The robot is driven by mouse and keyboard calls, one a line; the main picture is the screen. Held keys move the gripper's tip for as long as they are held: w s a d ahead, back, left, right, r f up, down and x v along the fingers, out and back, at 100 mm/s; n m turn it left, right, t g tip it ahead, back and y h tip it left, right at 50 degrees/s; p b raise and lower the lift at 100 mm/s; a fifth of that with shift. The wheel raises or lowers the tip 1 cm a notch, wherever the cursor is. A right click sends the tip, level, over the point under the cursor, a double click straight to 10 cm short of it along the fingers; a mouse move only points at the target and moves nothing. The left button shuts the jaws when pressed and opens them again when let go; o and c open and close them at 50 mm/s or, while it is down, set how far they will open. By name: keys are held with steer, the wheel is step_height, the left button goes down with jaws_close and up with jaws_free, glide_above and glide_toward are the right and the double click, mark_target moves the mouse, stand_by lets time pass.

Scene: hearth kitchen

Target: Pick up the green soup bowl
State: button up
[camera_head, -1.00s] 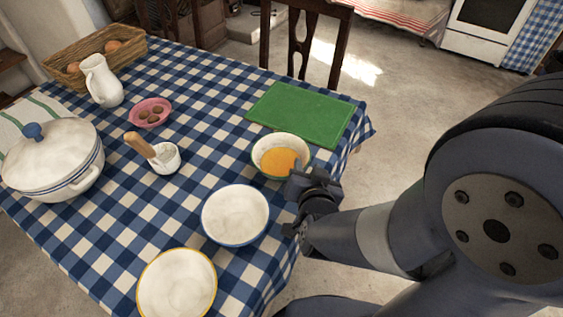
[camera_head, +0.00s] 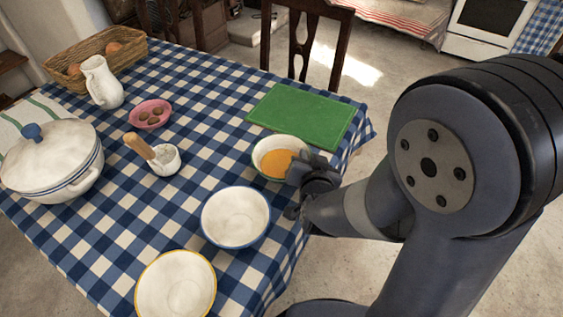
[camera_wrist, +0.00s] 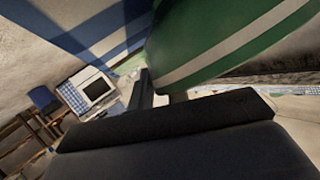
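The green soup bowl (camera_head: 258,165), green outside and pale inside with orange soup, stands on the checked cloth near the table's right edge. My gripper (camera_head: 302,168) is at the bowl's right rim and hides part of that side. In the wrist view the bowl's green wall with a white stripe (camera_wrist: 215,52) fills the upper right, very close to the fingers. My gripper's fingers (camera_wrist: 160,96) show a narrow gap between them there; the bowl partly hides one finger. Whether the fingers touch the wall is not clear.
A blue-rimmed bowl (camera_head: 236,217) stands just in front, and a yellow-rimmed bowl (camera_head: 176,288) nearer. A green board (camera_head: 302,115) lies behind. A mortar with pestle (camera_head: 165,160), a pink dish (camera_head: 150,113) and a lidded pot (camera_head: 55,160) stand to the left.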

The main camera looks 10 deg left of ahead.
jaws_close()
steer(key=shift+r, duration=0.1)
stand_by(0.3)
